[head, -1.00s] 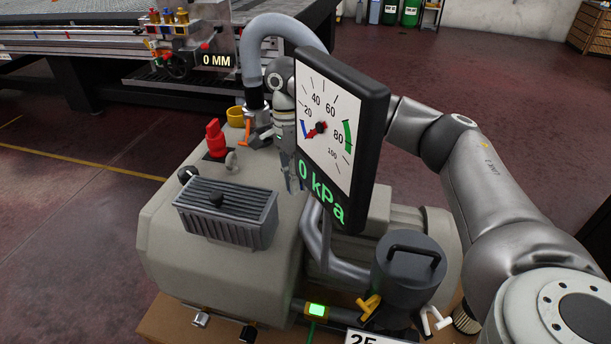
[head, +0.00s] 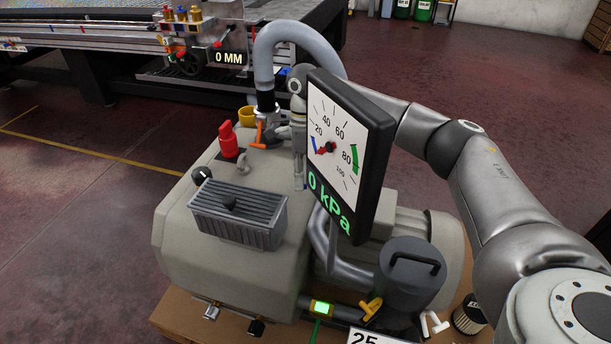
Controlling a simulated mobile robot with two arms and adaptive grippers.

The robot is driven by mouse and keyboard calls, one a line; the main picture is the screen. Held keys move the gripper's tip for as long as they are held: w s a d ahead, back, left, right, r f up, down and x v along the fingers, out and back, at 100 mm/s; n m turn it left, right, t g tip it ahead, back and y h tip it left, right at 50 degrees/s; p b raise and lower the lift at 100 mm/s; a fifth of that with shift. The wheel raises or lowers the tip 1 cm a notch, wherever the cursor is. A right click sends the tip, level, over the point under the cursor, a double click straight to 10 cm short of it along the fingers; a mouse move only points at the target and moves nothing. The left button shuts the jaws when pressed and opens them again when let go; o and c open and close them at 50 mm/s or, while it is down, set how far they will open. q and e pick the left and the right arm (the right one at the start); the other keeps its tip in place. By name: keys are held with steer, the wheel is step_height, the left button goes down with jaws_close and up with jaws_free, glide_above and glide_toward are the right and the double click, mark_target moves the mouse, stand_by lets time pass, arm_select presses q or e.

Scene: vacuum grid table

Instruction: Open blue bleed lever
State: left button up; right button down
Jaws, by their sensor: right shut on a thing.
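My right gripper (head: 299,184) points down beside the left edge of the gauge, over the pump's top. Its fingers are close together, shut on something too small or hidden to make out. The blue bleed lever cannot be clearly picked out. A small blue patch (head: 284,72) shows behind the grey hose, and I cannot tell what it belongs to. The gauge (head: 345,140) reads 0 kPa and covers part of my right arm and the pump behind it. My left gripper is not in view.
The pump (head: 185,235) carries a red valve (head: 228,140), an orange lever (head: 259,134), a yellow cap (head: 247,114) and a ribbed box (head: 235,222). A grey hose (head: 300,32) arches behind. A dark canister (head: 410,275) stands at the front right. Open floor lies left.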

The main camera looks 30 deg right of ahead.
steer(key=shift+w, duration=0.1)
stand_by(0.3)
steer(key=c, duration=1.5)
jaws_free()
steer(key=r, duration=0.4)
steer(key=w+r, duration=0.1)
steer(key=r, duration=0.3)
steer(key=w+d+r, duration=0.1)
steer(key=r, duration=0.3)
steer(key=shift+d, duration=0.1)
steer(key=shift+f, duration=0.1)
